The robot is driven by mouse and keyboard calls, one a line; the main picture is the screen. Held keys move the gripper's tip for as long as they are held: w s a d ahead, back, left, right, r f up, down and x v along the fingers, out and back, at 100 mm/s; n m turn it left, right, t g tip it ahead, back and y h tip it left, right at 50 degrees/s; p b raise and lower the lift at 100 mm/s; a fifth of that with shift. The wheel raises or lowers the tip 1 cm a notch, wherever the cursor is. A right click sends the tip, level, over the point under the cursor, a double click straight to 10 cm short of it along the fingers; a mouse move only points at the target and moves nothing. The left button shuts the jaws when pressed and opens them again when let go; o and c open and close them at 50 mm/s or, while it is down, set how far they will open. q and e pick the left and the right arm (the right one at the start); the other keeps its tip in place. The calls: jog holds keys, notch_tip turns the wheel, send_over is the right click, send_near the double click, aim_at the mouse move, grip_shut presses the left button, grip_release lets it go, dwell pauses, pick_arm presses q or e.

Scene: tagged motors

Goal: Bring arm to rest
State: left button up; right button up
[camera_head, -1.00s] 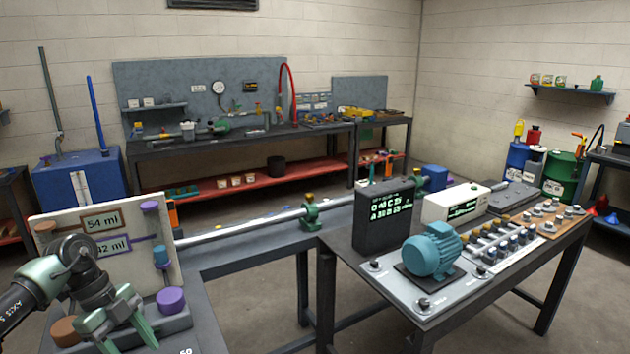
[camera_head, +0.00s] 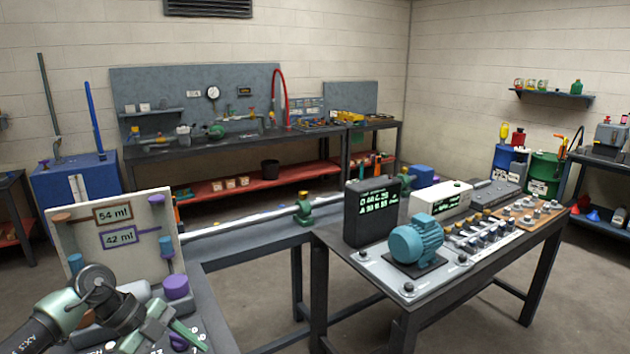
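My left arm comes in at the lower left, and its green-fingered gripper (camera_head: 180,338) hangs low in front of the cream board, near the bottom edge. One green finger shows clearly; the other is partly cut off or hidden, so I cannot tell how wide the gap is. I see nothing clearly held in it. The cream board (camera_head: 72,232) stands upright behind the arm, with tags reading 54 ml and 42 ml. A purple cylinder (camera_head: 176,287) stands at its foot, right of the wrist. My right gripper is out of view.
A table on the right bears a teal motor (camera_head: 416,241), a black display box (camera_head: 371,212) and rows of parts. A long rod on green stands (camera_head: 303,210) runs behind. A workbench (camera_head: 250,139) lines the back wall. Open floor lies between the tables.

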pick_arm(q)
jog(key=d+r+m+t+h, duration=0.1)
jog(key=d+r+t+h, duration=0.15)
jog(key=d, duration=0.55)
jog(key=d+r+t+h, duration=0.15)
jog(key=d+h, duration=0.25)
jog(key=d, duration=0.4)
notch_tip(320, 180, up, 7)
jog(key=w+d+n+t+h, duration=0.1)
jog(key=w+d+n+t, duration=0.15)
jog(key=n+t, duration=0.45)
jog(key=s+a+f+n+t+y, duration=0.4)
jog(key=s+a+f+n+y, duration=0.2)
jog(key=a+f+n+y, duration=0.75)
jog(key=s+f+g, duration=0.4)
jog(key=s, duration=0.5)
jog(key=s+f+n+g+y, duration=0.1)
jog(key=s+f+g, duration=0.3)
jog(key=s, duration=0.4)
jog(key=s+f+g, duration=0.3)
jog(key=s+g, duration=0.1)
jog(key=s, duration=0.5)
notch_tip(320, 180, down, 27)
jog(key=s+g, duration=0.1)
jog(key=s+a+f+g, duration=0.1)
jog(key=s+a+f, duration=0.2)
jog(key=s+f, duration=1.2)
jog(key=shift+s+f+g+y, duration=0.3)
jog(key=shift+s+f, duration=0.1)
jog(key=shift+s, duration=0.75)
